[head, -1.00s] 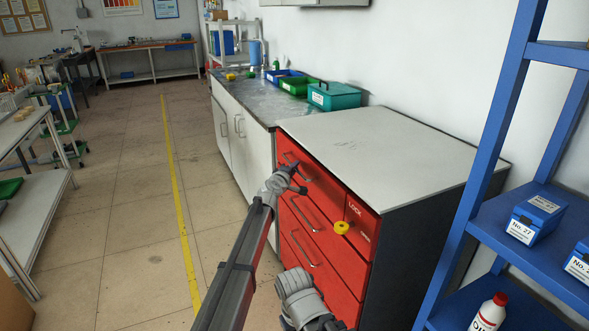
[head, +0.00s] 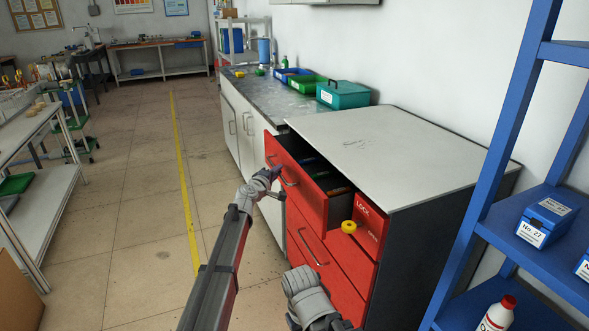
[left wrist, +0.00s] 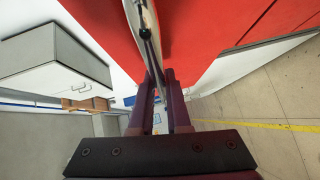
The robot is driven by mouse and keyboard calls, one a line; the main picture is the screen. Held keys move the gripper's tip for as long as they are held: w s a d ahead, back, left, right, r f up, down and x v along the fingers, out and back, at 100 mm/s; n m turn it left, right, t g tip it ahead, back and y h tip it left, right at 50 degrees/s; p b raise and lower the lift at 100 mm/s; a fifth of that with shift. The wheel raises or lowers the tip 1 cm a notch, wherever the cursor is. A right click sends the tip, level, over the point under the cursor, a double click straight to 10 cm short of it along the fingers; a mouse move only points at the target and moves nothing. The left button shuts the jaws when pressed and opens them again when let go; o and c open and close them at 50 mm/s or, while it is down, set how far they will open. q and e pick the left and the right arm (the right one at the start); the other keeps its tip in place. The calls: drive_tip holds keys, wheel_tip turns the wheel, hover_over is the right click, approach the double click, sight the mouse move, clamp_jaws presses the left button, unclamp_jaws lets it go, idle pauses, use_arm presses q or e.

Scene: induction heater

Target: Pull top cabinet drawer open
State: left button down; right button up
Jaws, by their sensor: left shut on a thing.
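The red cabinet's top drawer (head: 297,181) stands partly open, its front panel out from the cabinet body. Small coloured items show inside the drawer. My left gripper (head: 274,183) is shut on the metal drawer handle (head: 289,177). In the left wrist view, the handle (left wrist: 146,50) runs between my left gripper's fingers (left wrist: 157,105), against the red drawer front (left wrist: 205,35).
A yellow knob (head: 348,227) sits by the lock panel (head: 371,229). Lower red drawers (head: 325,270) are shut. A blue shelf rack (head: 545,215) stands at the right. Open floor (head: 140,215) lies to the left.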

use_arm(q)
drive_tip(key=s+a, duration=0.3)
drive_tip(key=a, duration=0.7)
drive_tip(key=s+a, duration=0.4)
drive_tip(key=a, duration=0.6)
drive_tip(key=shift+s+a, duration=0.15)
drive_tip(key=shift+s, duration=0.1)
drive_tip(key=c, duration=0.9)
unclamp_jaws()
drive_tip(key=p+v, duration=0.1)
drive_tip(key=v, duration=0.6)
drive_tip(key=shift+s+a, duration=0.25)
drive_tip(key=shift+s, duration=0.1)
